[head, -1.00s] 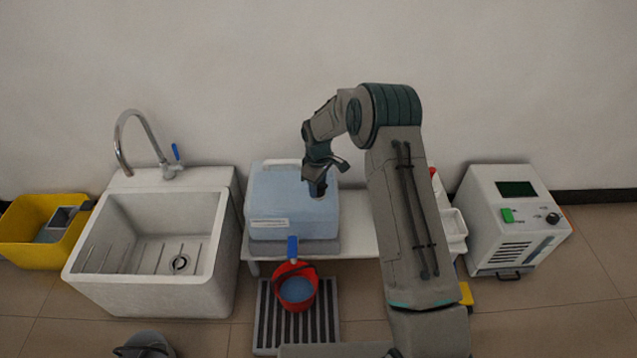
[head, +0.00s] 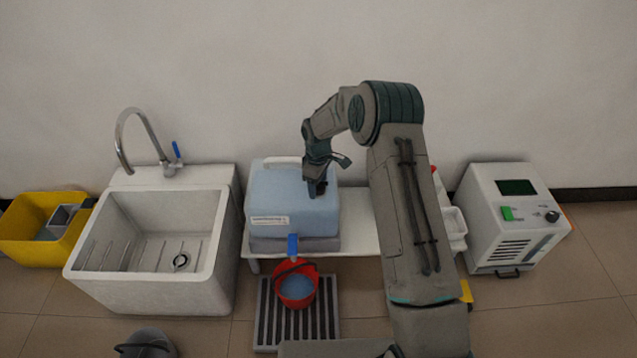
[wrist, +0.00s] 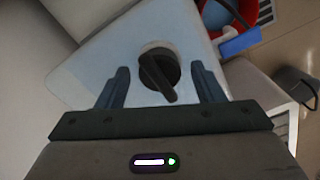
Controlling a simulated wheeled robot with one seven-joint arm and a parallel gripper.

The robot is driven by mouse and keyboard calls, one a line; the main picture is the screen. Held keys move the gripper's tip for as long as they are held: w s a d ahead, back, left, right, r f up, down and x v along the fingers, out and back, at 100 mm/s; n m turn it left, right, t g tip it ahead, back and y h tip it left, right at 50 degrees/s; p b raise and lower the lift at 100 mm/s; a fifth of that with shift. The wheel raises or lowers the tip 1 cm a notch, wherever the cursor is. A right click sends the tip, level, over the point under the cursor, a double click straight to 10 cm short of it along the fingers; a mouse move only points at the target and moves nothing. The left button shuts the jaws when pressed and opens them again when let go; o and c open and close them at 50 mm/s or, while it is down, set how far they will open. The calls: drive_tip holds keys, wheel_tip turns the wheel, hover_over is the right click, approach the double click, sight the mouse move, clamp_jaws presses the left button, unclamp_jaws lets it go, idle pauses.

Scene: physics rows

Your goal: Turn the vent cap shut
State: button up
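The vent cap (wrist: 158,70) is a black round knob with a raised bar grip, on top of the pale blue tank (head: 290,205). In the wrist view the bar points down and slightly right. My gripper (wrist: 161,67) is open, with one finger on each side of the cap and a visible gap to both. I cannot tell how far its tips are above the tank top. In the head view my gripper (head: 317,189) is over the right part of the tank top and hides the cap. The tank also shows in the wrist view (wrist: 92,75).
The tank stands on a white bench (head: 358,232). A blue tap handle (head: 292,245) is at its front, above a red bucket (head: 294,297) of bluish liquid on a slatted grate (head: 268,325). A sink (head: 150,290) is left, a white machine (head: 515,220) right.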

wheel_tip(320, 180, up, 14)
drive_tip(key=p, duration=0.3)
drive_tip(key=shift+f, duration=0.1)
idle(0.6)
